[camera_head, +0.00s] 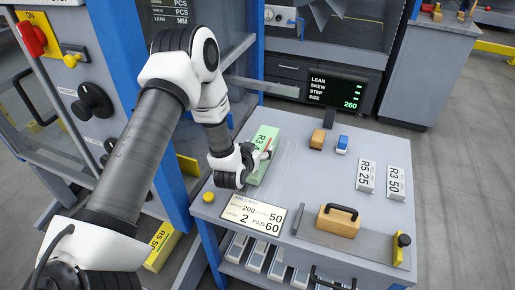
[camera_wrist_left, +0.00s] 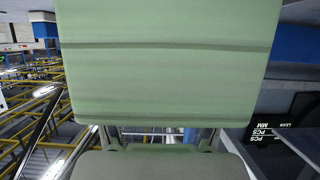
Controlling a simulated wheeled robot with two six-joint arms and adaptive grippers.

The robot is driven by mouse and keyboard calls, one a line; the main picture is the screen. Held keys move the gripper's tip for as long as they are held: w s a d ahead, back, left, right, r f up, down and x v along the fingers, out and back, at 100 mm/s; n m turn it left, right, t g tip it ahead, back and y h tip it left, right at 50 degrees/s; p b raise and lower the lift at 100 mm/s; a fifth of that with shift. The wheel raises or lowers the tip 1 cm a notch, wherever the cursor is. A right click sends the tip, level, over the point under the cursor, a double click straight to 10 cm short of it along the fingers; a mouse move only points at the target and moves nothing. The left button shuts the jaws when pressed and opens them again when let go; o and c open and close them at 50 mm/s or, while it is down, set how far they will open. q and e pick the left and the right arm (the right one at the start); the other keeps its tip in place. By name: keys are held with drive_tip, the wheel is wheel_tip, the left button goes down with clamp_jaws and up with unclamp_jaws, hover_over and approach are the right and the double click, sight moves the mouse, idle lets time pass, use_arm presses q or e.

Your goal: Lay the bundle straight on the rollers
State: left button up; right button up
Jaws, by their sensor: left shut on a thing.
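A pale green block (camera_head: 264,141) with dark "R3" lettering is at the left part of the grey table's top, its long side slanting away from me. My left gripper (camera_head: 256,161) is shut on it at its near side. In the left wrist view the green block (camera_wrist_left: 165,70) fills the upper middle, with faint darker lines across it, beyond the gripper fingers (camera_wrist_left: 160,137). I cannot tell whether it touches the table. No rollers can be clearly made out. My right gripper is not in view.
The grey table (camera_head: 300,180) also holds a wooden block (camera_head: 318,139), a blue block (camera_head: 342,144), two white labelled blocks (camera_head: 366,177) (camera_head: 396,184), and a handled wooden block (camera_head: 338,220). A job card (camera_head: 253,216) lies at the front. A display (camera_head: 335,90) stands behind.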

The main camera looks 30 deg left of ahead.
use_arm(q)
drive_tip(key=shift+f+b, duration=0.35)
drive_tip(key=shift+f, duration=0.1)
drive_tip(key=o, duration=1.9)
drive_tip(key=shift+r, duration=0.1)
drive_tip(key=shift+s, duration=0.1)
drive_tip(key=v, duration=1.2)
